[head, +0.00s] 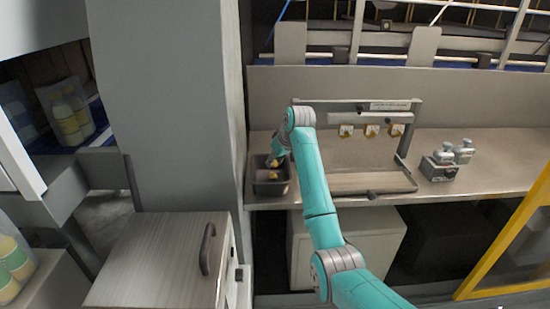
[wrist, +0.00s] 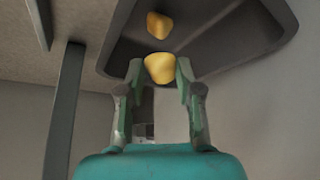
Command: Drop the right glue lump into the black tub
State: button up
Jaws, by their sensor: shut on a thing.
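My gripper (wrist: 159,72) is shut on a yellow glue lump (wrist: 160,69), with one finger on each side of it. The black tub (wrist: 225,38) fills the upper part of the wrist view, and the held lump shows against its opening. Another yellow lump (wrist: 158,26) lies in the tub. In the head view the tub (head: 271,189) stands at the left end of the bench, and my gripper (head: 273,161) is at it, partly hidden by my arm. I cannot tell how high the held lump is above the tub floor.
A frame (head: 385,106) with several hanging yellowish-tipped parts stands on the bench (head: 470,190), over a shallow tray (head: 365,182). A grey holder (head: 438,172) with small bottles is at the right. A grey column (head: 170,100) rises left of the tub.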

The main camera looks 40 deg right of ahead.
jog(key=o, duration=0.9)
jog(key=shift+c, duration=0.2)
jog(key=v, duration=1.2)
jog(key=shift+s, duration=0.1)
